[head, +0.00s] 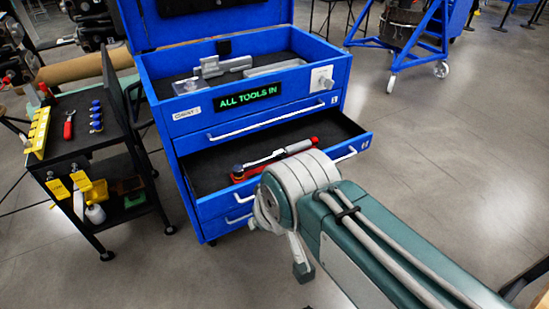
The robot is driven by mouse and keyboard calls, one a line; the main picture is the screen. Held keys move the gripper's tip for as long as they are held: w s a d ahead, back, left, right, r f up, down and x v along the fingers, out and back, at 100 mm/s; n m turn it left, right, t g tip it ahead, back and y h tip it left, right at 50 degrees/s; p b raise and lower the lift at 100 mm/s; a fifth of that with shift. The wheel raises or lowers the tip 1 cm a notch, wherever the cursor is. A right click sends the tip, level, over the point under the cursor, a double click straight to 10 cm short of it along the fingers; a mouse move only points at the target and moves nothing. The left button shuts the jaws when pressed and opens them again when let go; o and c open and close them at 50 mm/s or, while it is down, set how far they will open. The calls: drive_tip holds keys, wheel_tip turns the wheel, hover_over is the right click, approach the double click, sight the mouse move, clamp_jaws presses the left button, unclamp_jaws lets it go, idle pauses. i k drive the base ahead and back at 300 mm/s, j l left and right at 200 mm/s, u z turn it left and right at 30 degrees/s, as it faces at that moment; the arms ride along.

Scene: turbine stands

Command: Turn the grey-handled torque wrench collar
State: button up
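A silver-shafted wrench-like tool (264,159) with red parts lies in the open middle drawer (210,166) of the blue tool chest (185,128). I cannot make out a grey handle or a collar on it at this size. Grey tool-like pieces (222,67) lie in the chest's top tray; I cannot tell whether one is a torque wrench. My arm reaches in from the lower right, its wrist in front of the drawer's right part. Part of my gripper (303,270) hangs below the wrist, apart from the tools; the rest is hidden, so its opening does not show.
A green "ALL TOOLS IN" sign (248,96) is on the chest front. A black cart (85,135) with a yellow rack and a red-handled tool stands at left. A blue wheeled stand (420,40) is at the back right. Open floor (450,140) lies to the right.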

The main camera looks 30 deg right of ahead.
sight(315, 141)
drive_tip(key=i+l+u, duration=0.1)
drive_tip(key=l, duration=0.2)
drive_tip(key=i+l+u, duration=0.1)
drive_tip(key=i+l, duration=0.25)
drive_tip(key=l, duration=0.2)
drive_tip(key=l+u, duration=0.25)
drive_tip(key=l, duration=0.3)
drive_tip(key=l+u, duration=0.2)
drive_tip(key=l, duration=0.35)
drive_tip(key=l+u, duration=0.25)
drive_tip(key=l, duration=0.3)
drive_tip(key=k+l+u, duration=0.25)
drive_tip(key=l, duration=0.3)
drive_tip(key=l+u, duration=0.1)
drive_tip(key=l, duration=0.35)
drive_tip(key=k+l+u, duration=0.15)
drive_tip(key=l, duration=0.3)
drive_tip(key=k+l+u, duration=0.1)
drive_tip(key=l, duration=0.35)
